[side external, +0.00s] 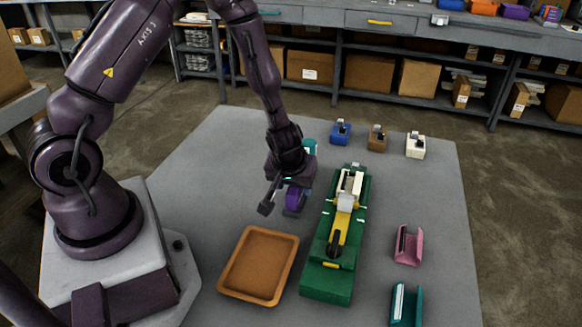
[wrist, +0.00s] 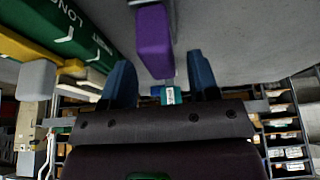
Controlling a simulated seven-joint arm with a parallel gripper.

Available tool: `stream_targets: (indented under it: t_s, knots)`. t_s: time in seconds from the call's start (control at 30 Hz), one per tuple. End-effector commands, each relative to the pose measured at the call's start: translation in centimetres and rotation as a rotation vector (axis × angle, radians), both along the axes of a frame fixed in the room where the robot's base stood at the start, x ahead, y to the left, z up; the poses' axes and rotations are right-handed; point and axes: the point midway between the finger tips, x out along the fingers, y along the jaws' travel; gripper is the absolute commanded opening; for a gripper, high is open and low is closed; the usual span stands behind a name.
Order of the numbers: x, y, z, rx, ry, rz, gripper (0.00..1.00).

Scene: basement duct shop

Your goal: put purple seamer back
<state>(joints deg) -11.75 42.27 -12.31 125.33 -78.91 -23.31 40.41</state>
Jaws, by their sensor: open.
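The purple seamer (side external: 293,198) is at my gripper (side external: 279,206), partly hidden by it in the side view, left of the green machine. In the wrist view the purple seamer (wrist: 153,42) shows at the top middle, in line with the gap between my two blue fingers (wrist: 162,80). The fingers are apart, with space on both sides of it. I cannot tell whether the fingertips reach around it, or whether it rests on the table.
An orange tray (side external: 229,287) lies in front of my gripper. The long green machine (side external: 326,282) stands close on the right. Blue (side external: 340,132), brown (side external: 376,139) and white (side external: 415,146) seamers stand behind. A teal one (side external: 310,145) is half hidden. Pink (side external: 408,246) and teal (side external: 406,306) holders are at right.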

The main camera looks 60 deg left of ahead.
Motion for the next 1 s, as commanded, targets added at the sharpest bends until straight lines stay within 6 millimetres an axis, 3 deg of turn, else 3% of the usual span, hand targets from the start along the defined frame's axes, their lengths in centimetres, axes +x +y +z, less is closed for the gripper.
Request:
stream_targets:
  t_s: [0.4,0.77,0.87,1.0]
  knots:
    - [-2.1,-2.1,7.2,-0.001,-0.006,0.001,0.55]
    - [-2.2,-3.0,10.6,-0.004,-0.045,-0.023,0.55]
    - [-0.5,-3.7,13.3,-0.024,-0.172,-0.101,0.55]
    - [1.2,-6.4,19.8,-0.094,-0.4,-0.32,0.55]
